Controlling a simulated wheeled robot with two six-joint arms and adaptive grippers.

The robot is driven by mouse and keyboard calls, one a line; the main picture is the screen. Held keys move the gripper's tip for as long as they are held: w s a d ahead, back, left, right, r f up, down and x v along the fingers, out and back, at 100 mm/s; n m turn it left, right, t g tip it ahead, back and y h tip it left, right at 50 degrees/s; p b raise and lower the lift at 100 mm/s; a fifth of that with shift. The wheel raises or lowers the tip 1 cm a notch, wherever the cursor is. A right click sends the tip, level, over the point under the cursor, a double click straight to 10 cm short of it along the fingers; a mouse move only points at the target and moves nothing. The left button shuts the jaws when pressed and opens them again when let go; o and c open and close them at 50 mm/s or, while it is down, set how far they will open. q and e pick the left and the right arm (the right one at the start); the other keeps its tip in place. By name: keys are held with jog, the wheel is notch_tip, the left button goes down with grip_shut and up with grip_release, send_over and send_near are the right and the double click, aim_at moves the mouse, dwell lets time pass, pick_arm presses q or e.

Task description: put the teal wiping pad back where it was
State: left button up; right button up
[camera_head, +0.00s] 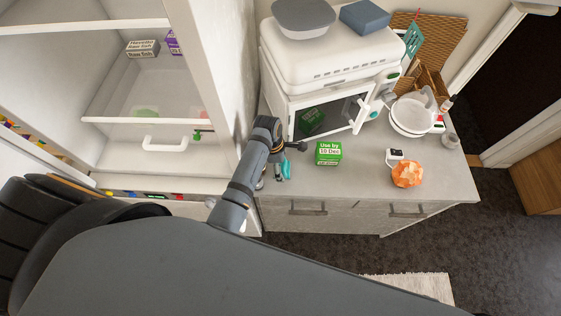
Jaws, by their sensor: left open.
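No teal pad shows clearly enough to name it for certain. Another small teal patch (375,111) shows by the edge of the cooker's open door (347,112). My left gripper (302,146) is open at the counter's left side, in front of the white cooker (328,58) and left of a green box (328,152). It seems to hold nothing. My right gripper is out of view.
An orange faceted object (407,173) and a small white device (394,155) sit on the counter (450,182). White bowls (409,114) stand at the right. A grey bowl (303,14) and blue block (364,17) top the cooker. Open white shelves (125,105) stand left.

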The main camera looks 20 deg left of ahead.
pick_arm(q)
jog(key=r, duration=0.3)
jog(key=r+b, duration=0.1)
jog(key=r, duration=0.1)
jog(key=shift+s+a, duration=0.1)
jog(key=shift+a, duration=0.25)
notch_tip(320, 180, up, 7)
jog(key=a+b, duration=0.1)
jog(key=shift+s, duration=0.25)
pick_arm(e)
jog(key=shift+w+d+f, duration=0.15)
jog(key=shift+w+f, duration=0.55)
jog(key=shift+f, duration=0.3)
pick_arm(q)
jog(key=shift+a+f, duration=0.1)
